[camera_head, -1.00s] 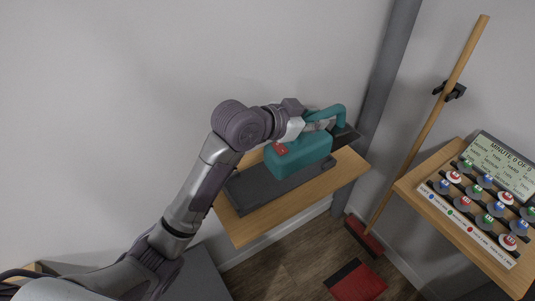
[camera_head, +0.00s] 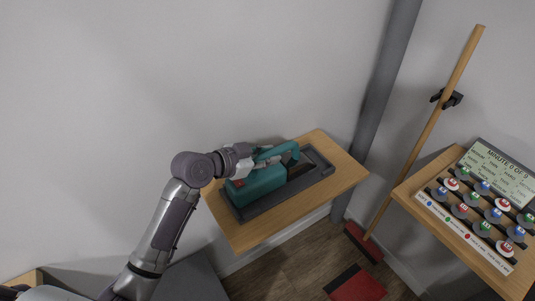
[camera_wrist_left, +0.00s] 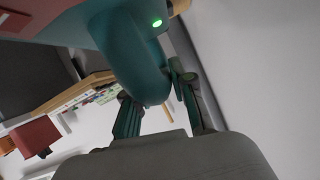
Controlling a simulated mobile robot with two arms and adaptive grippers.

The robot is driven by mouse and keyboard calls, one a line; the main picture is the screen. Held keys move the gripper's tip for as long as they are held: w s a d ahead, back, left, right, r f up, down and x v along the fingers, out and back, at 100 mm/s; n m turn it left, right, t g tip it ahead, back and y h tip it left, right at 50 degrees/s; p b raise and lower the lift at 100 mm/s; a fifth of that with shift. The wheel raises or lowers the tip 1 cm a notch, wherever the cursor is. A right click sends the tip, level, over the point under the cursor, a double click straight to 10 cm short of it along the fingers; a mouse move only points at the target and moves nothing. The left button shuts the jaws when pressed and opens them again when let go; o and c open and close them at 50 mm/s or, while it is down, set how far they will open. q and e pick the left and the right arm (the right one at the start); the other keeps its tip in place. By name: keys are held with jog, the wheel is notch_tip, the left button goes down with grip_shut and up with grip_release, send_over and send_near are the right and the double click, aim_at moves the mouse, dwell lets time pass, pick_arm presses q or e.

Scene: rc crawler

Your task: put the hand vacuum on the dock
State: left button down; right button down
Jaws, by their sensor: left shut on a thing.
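The hand vacuum (camera_head: 258,187) is teal with a red button and a looped handle. It is over the left part of the dark grey dock (camera_head: 318,178), a tray with a raised rim on a wooden shelf. I cannot tell whether the vacuum touches the dock's floor. My left gripper (camera_head: 270,156) is shut on the vacuum's handle. In the left wrist view the gripper's fingers (camera_wrist_left: 158,108) are on both sides of the teal handle (camera_wrist_left: 135,60), and a green light glows on it. My right gripper is not in view.
The wooden shelf (camera_head: 345,172) is against the wall beside a grey post (camera_head: 385,90). To the right stand a broom (camera_head: 425,130) and a wooden table with a board of several coloured knobs (camera_head: 480,210). A red dustpan (camera_head: 355,284) is on the floor.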

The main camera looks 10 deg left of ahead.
pick_arm(q)
jog(key=shift+r, duration=0.1)
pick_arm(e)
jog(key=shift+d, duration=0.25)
pick_arm(q)
jog(key=c, duration=1.4)
grip_release()
jog(key=o, duration=0.4)
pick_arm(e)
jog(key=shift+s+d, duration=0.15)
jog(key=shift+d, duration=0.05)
pick_arm(q)
jog(key=b+v, duration=0.1)
jog(key=v, duration=1)
jog(key=shift+s+a+r, duration=0.15)
jog(key=shift+s+a, duration=0.15)
jog(key=shift+s, duration=0.1)
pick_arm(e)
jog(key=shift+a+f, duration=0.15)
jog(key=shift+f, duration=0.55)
